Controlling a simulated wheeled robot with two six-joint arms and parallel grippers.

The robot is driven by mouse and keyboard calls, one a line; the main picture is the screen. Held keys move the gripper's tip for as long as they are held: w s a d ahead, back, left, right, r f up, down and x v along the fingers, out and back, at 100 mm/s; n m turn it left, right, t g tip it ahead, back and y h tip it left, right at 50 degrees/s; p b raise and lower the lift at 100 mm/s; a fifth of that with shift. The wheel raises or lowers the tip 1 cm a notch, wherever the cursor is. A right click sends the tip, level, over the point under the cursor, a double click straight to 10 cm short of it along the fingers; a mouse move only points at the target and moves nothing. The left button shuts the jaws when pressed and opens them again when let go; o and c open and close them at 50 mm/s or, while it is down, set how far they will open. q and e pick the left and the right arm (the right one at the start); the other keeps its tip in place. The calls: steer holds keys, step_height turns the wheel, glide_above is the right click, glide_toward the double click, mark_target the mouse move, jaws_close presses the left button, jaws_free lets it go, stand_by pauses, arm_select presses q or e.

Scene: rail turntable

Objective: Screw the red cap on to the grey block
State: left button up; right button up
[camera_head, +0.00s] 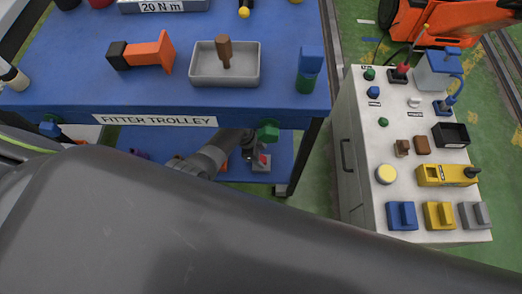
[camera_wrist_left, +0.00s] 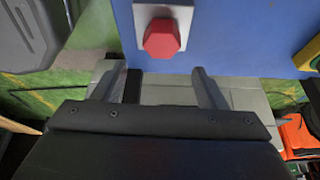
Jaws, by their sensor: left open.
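The red cap (camera_wrist_left: 162,38) is six-sided and shows in front of the grey block (camera_wrist_left: 185,14) in the left wrist view. The block lies against a blue surface. I cannot tell whether the cap is seated on the block. In the head view the red cap (camera_head: 263,160) and grey block (camera_head: 262,167) appear small at the lower blue shelf, partly hidden by my gripper. My left gripper (camera_wrist_left: 165,88) is open and empty, its two fingers apart, with the cap beyond the fingertips and roughly centred between them. It also shows in the head view (camera_head: 255,152). My right gripper is out of view.
The blue fitter trolley's top (camera_head: 283,106) overhangs the lower shelf (camera_head: 228,172). A green knob (camera_head: 268,132) sits at its edge, close above my gripper. A grey tray (camera_head: 225,78) stands on top. A white cabinet (camera_head: 372,140) with several parts stands right.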

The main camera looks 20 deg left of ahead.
mark_target(262, 159)
arm_select(q)
steer(key=shift+n, duration=0.5)
steer(key=n+p, duration=0.1)
steer(key=n+t+p, duration=0.1)
steer(key=n, duration=0.1)
steer(key=shift+r+n+t+y, duration=0.1)
steer(key=shift+n+t+y, duration=0.2)
steer(key=shift+n+t+y+p, duration=0.3)
steer(key=shift+n+t, duration=0.1)
steer(key=shift+n, duration=0.7)
steer(key=shift+f, duration=0.3)
steer(key=shift+f+b, duration=1.9)
steer(key=shift+b, duration=0.1)
